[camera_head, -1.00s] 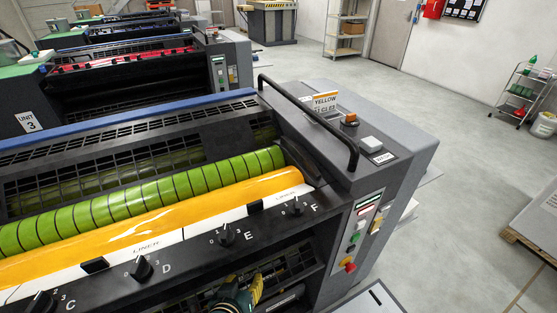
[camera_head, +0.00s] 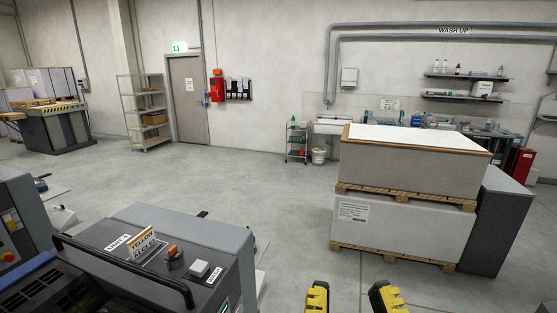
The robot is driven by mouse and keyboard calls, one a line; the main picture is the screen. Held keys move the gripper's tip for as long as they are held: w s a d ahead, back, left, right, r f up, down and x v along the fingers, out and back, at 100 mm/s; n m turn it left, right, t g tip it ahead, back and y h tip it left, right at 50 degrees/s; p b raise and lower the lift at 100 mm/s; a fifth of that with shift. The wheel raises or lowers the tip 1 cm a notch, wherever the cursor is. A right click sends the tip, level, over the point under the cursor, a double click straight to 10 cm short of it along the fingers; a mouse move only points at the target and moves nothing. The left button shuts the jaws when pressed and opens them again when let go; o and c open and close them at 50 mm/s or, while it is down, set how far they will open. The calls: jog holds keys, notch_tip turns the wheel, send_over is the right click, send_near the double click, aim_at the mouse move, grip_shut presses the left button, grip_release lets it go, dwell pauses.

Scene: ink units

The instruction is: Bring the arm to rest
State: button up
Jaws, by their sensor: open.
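My gripper (camera_head: 350,299) shows at the bottom edge of the head view, right of the press unit. Its two yellow and black fingers stand apart with bare floor showing between them. It is open and holds nothing. The rest of my arm is out of the picture.
A black handrail (camera_head: 125,265) runs along the press top. Stacked pallet loads (camera_head: 403,225) stand at the right beside a grey cabinet (camera_head: 497,220). Open floor (camera_head: 270,190) lies between press and pallets. Shelving (camera_head: 147,112), a door (camera_head: 188,100) and a small cart (camera_head: 297,140) line the back wall.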

notch_tip(320, 180, up, 30)
jog(key=p, duration=2.7)
notch_tip(320, 180, down, 63)
jog(key=b, duration=6.3)
jog(key=shift+f, duration=0.15)
